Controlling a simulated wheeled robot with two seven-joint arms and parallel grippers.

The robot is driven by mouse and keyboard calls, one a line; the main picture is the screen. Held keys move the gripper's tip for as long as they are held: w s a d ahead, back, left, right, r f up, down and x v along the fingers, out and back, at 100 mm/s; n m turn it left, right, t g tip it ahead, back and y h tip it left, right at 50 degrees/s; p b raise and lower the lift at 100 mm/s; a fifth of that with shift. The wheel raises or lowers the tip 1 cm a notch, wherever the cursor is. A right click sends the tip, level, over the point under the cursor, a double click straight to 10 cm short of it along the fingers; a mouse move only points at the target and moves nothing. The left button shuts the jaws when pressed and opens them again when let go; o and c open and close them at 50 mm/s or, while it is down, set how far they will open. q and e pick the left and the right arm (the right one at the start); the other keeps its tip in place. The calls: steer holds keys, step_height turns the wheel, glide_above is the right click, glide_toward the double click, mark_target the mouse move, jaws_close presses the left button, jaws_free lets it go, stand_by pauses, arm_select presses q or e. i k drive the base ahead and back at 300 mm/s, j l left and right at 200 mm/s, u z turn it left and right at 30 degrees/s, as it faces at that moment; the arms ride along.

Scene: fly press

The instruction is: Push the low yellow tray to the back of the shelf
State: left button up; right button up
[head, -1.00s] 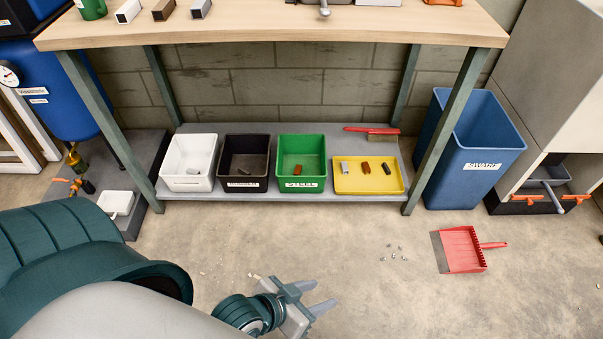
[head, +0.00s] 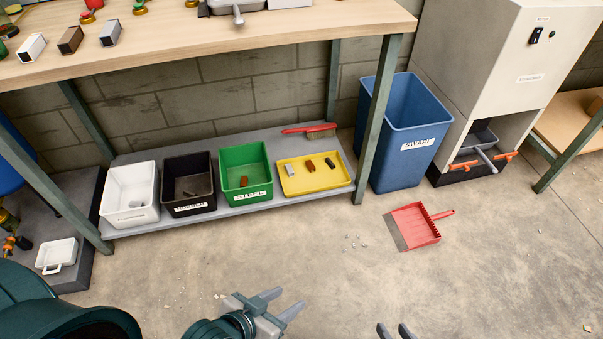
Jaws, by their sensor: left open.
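The low yellow tray (head: 325,184) sits on the grey lower shelf (head: 225,216) under the bench, at the right end of a row of bins. Its front edge is close to the shelf's front edge, and bare shelf shows behind it. It holds a grey, an orange-brown and a dark small piece. My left gripper (head: 291,297) is open and empty, low in front of the shelf and well short of the tray. My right gripper (head: 391,327) shows only its two spread fingers at the bottom edge; it looks open and empty.
A green bin (head: 259,195) stands just left of the tray, then black (head: 191,209) and white (head: 130,218) bins. A red-handled brush (head: 309,129) lies behind the tray. A bench leg (head: 376,125) and blue swarf bin (head: 412,155) stand right. A red dustpan (head: 415,227) lies on the floor.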

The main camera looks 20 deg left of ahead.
mark_target(303, 182)
steer(key=i+j+z, duration=0.25)
steer(key=i+j, duration=0.15)
steer(key=i+j+z, duration=0.2)
steer(key=i+j, duration=0.3)
steer(key=i+j+z, duration=0.25)
steer(key=i+j, duration=0.15)
steer(key=j, duration=0.2)
